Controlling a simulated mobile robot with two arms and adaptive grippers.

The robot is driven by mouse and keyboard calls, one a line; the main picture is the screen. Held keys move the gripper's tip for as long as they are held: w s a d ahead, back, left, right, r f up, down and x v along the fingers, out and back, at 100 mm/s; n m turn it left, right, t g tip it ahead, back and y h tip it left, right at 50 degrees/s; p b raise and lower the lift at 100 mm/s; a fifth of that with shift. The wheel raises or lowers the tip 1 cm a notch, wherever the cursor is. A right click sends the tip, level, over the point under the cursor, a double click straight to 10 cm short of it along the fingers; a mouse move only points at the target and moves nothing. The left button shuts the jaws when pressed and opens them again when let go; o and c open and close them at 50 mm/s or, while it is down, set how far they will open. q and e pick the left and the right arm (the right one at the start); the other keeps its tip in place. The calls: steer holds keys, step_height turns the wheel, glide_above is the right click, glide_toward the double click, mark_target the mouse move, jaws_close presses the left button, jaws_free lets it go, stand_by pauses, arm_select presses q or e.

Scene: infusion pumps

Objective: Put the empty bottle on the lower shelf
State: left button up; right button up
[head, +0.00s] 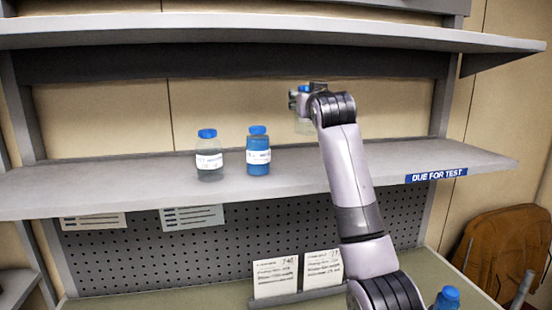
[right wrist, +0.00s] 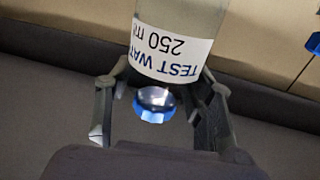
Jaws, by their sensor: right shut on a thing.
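My right gripper (head: 301,99) is shut on a see-through bottle (head: 305,126) with a blue cap, above the right part of the middle shelf board (head: 290,190). My wrist partly hides it. In the right wrist view the bottle (right wrist: 178,45) sits between the fingers of the gripper (right wrist: 162,92). Its label reads "TEST WAT…" and "250 m…", and no coloured liquid shows in it. A clear bottle (head: 209,172) and a blue-filled bottle (head: 258,142), both blue-capped, stand upright on the board to the left. My left gripper is not in view.
An upper shelf (head: 270,33) spans above. A "DUE FOR TEST" strip (head: 437,175) marks the board's right front edge. Two cards (head: 276,278) stand on the bench below. A blue-capped bottle (head: 446,298) is partly visible at bottom right. A brown chair (head: 508,255) stands right.

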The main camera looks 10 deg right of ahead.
mark_target(306, 133)
steer(key=shift+w+f+p, duration=0.2)
steer(key=shift+f+p, duration=0.1)
steer(key=shift+f, duration=0.35)
steer(key=shift+w+f+p, duration=0.15)
steer(key=shift+f+p, duration=0.15)
steer(key=shift+f, duration=0.3)
steer(key=f, duration=0.1)
steer(key=s+f+p, duration=0.1)
steer(key=f, duration=0.1)
steer(key=shift+s+f+p, duration=0.2)
steer(key=shift+s+p, duration=0.15)
steer(key=f, duration=0.1)
steer(key=f+p, duration=0.1)
steer(key=shift+w+f, duration=0.35)
steer(key=shift+f, duration=0.55)
steer(key=shift+s, duration=0.15)
steer(key=o, duration=1)
steer(key=shift+c, duration=0.2)
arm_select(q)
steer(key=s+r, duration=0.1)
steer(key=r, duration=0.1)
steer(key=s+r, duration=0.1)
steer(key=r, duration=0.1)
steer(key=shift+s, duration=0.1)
